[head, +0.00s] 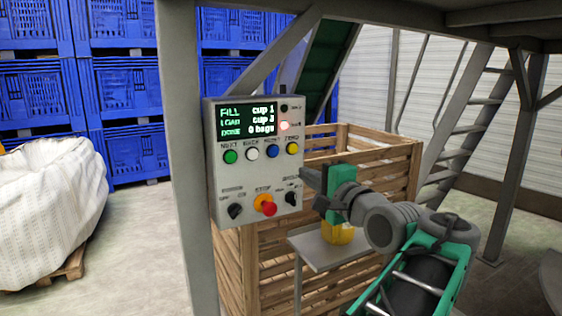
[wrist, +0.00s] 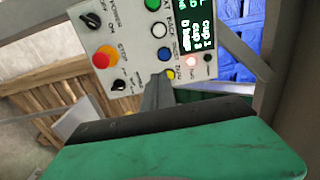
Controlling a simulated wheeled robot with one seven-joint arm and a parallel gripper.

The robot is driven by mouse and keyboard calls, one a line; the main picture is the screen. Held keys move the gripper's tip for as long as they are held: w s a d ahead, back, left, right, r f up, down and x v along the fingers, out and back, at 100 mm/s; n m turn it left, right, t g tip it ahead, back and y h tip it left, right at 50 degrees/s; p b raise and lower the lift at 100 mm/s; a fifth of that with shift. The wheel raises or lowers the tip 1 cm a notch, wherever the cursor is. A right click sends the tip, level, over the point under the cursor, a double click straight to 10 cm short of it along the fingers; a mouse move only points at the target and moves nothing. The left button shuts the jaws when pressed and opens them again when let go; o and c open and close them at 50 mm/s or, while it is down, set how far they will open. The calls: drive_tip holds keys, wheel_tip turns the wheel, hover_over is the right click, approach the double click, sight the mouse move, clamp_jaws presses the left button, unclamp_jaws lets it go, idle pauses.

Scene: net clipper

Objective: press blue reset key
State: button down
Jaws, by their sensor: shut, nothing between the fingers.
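The grey control box (head: 222,185) is fixed to a post. The blue key (head: 272,148) sits in its upper row, between the white key (head: 251,153) and the yellow key (head: 292,148); the green key (head: 231,156) is at the left end. In the wrist view the blue key (wrist: 164,54) is clear, just beyond my fingertips. My gripper (head: 308,178) is shut and empty, at the box's right side, below and right of the blue key. In the wrist view its fingertips (wrist: 157,80) overlap the box's edge near the yellow key. I cannot tell whether they touch the box.
A red stop button (head: 269,208) and black knobs (head: 235,211) stick out lower on the box. A small display (head: 240,118) and a lit lamp (head: 284,126) are above the keys.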

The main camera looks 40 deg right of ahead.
drive_tip(key=x, duration=1.3)
drive_tip(key=shift+w+d+p, duration=0.15)
drive_tip(key=shift+w+p, duration=0.15)
drive_tip(key=shift+p, duration=0.05)
drive_tip(key=shift+w+d+r+p, duration=0.1)
drive_tip(key=shift+w+r+p, duration=0.1)
drive_tip(key=shift+w+p, duration=0.35)
drive_tip(key=shift+w+f, duration=0.1)
drive_tip(key=shift+f, duration=0.05)
drive_tip(key=b, duration=0.2)
approach(275, 156)
drive_tip(key=v, duration=0.6)
